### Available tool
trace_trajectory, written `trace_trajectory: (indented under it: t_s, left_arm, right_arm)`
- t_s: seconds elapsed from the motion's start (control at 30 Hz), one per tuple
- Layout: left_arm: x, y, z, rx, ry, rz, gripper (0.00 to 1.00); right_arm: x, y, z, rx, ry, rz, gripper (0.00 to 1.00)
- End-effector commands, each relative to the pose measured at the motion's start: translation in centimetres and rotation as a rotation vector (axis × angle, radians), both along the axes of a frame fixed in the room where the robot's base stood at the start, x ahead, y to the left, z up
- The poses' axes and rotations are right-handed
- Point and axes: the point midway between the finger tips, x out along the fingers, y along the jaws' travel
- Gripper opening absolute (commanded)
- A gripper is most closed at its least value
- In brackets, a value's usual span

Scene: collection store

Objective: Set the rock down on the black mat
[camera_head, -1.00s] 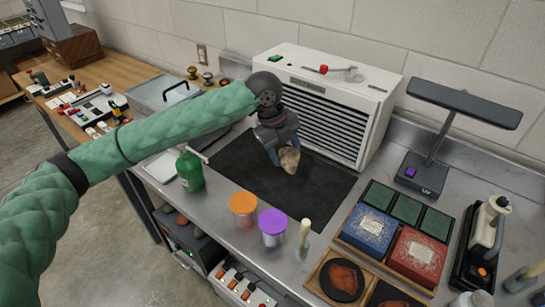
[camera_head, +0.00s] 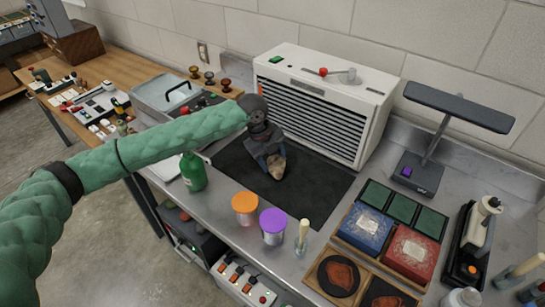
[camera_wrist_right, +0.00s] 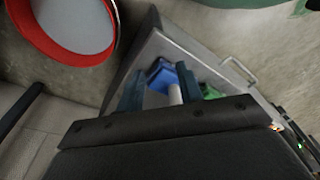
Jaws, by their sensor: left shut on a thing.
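The rock (camera_head: 277,167) is tan and brown and shows in the head view at the tip of my left gripper (camera_head: 269,164). My left gripper is shut on it and hides its upper part. I cannot tell whether the rock touches the mat. My right gripper (camera_wrist_right: 160,88) shows only in the right wrist view, its two dark blue fingers apart with nothing held between them.
A white louvred cabinet (camera_head: 322,105) stands behind the mat. A green bottle (camera_head: 193,172), an orange-lidded jar (camera_head: 245,208) and a purple-lidded jar (camera_head: 273,226) stand along its left and front. Sample boxes (camera_head: 365,227) and a lamp (camera_head: 430,170) are to the right. The mat's right part is clear.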

Motion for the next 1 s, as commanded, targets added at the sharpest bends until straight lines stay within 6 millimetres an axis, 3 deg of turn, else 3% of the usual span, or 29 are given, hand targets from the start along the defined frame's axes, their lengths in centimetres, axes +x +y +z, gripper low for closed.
trace_trajectory:
  t_s: [0.43,0.47,0.53,1.0]
  left_arm:
    - [0.04,-0.04,-0.31,-0.001,-0.002,0.000,0.00]
    - [0.00,-0.01,-0.41,0.001,-0.001,0.000,0.59]
    - [0.00,-0.01,-0.41,0.001,-0.001,0.000,0.73]
    - [0.07,0.22,0.41,-0.001,-0.002,0.001,0.75]
  right_arm:
    - [-0.06,-0.07,-0.22,-0.001,-0.002,0.001,0.36]
    - [-0.05,-0.07,-0.23,-0.001,-0.002,0.001,0.36]
    - [-0.05,-0.07,-0.22,-0.001,-0.002,0.000,0.36]
    - [-0.16,-0.09,-0.49,-0.002,0.008,0.000,0.36]
